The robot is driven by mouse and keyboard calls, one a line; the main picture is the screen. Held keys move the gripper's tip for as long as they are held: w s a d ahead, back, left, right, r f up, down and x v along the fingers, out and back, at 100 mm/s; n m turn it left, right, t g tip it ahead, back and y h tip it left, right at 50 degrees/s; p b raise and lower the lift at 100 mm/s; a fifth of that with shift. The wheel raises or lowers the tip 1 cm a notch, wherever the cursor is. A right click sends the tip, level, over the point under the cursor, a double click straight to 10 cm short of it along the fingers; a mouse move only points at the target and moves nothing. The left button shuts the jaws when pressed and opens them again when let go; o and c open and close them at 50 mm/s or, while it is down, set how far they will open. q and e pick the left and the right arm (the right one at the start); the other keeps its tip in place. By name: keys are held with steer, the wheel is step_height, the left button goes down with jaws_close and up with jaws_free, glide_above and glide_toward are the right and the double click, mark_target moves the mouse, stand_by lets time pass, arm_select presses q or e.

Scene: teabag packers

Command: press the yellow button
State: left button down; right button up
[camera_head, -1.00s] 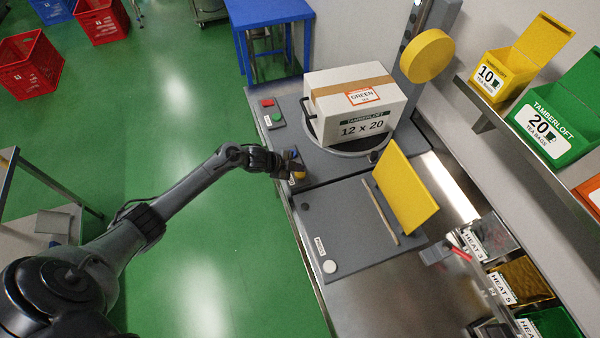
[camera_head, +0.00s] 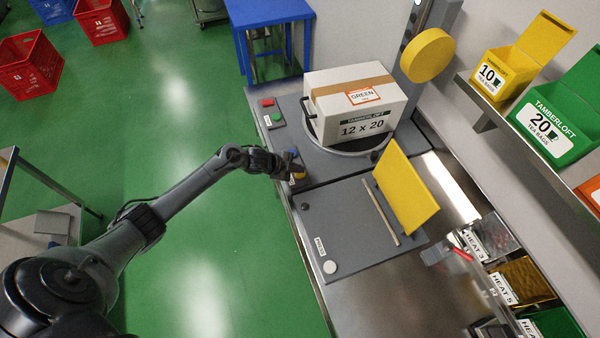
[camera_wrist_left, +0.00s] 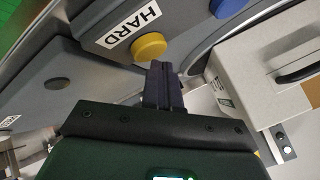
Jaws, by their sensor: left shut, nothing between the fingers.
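The yellow button (camera_wrist_left: 149,46) is round and sits on a grey panel beside a HARD label (camera_wrist_left: 131,29) in the left wrist view. In the head view only a bit of the yellow button (camera_head: 299,176) shows, at the left edge of the grey machine, partly hidden by my left gripper. My left gripper (camera_head: 291,158) is shut and empty. In the left wrist view its dark fingertips (camera_wrist_left: 160,68) point at the panel close to the button's lower right edge. I cannot tell whether they touch it. My right gripper is not in view.
A white carton (camera_head: 360,105) stands on the turntable past the button. A red button (camera_head: 267,102) and a green button (camera_head: 277,117) sit on a small box. A yellow flap (camera_head: 405,188) stands up over the grey press plate (camera_head: 345,235). Green floor lies left.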

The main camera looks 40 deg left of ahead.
mark_target(298, 174)
arm_select(q)
steer(key=shift+f+b, duration=0.35)
steer(key=shift+f, duration=0.25)
stand_by(0.4)
steer(key=shift+r, duration=0.15)
steer(key=shift+r+p, duration=0.85)
steer(key=shift+p, duration=0.1)
steer(key=shift+r, duration=0.1)
step_height(298, 174, up, 5)
steer(key=p, duration=0.4)
steer(key=shift+p, duration=0.35)
steer(key=shift+s, duration=0.1)
stand_by(0.4)
